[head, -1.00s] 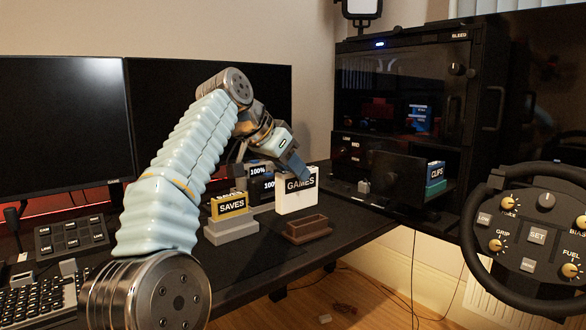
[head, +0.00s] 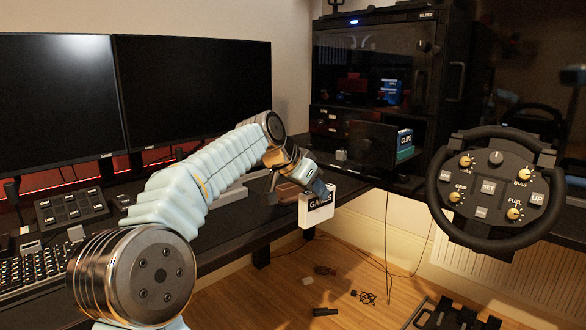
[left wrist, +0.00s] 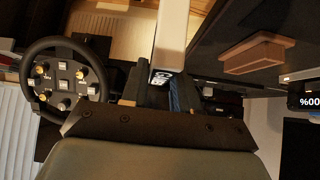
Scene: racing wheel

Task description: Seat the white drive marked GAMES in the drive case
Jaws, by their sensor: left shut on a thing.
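The white drive marked GAMES (head: 315,214) hangs from my left gripper (head: 318,190), past the desk's front edge and above the floor. The gripper is shut on its upper end. In the left wrist view the drive (left wrist: 173,28) reaches away from between the fingers (left wrist: 165,92), with part of its dark label showing near them. A dark object (head: 455,316) with upright parts lies at the bottom right of the head view, cut off by the frame; I cannot tell for sure that it is the drive case. My right gripper is out of view.
A brown open tray (head: 286,193) stands on the desk behind the gripper; it also shows in the left wrist view (left wrist: 252,54). A black steering wheel (head: 440,205) stands at right. A cabinet holds a CLIPS drive (head: 405,137). Cables and small items (head: 364,297) lie on the wooden floor.

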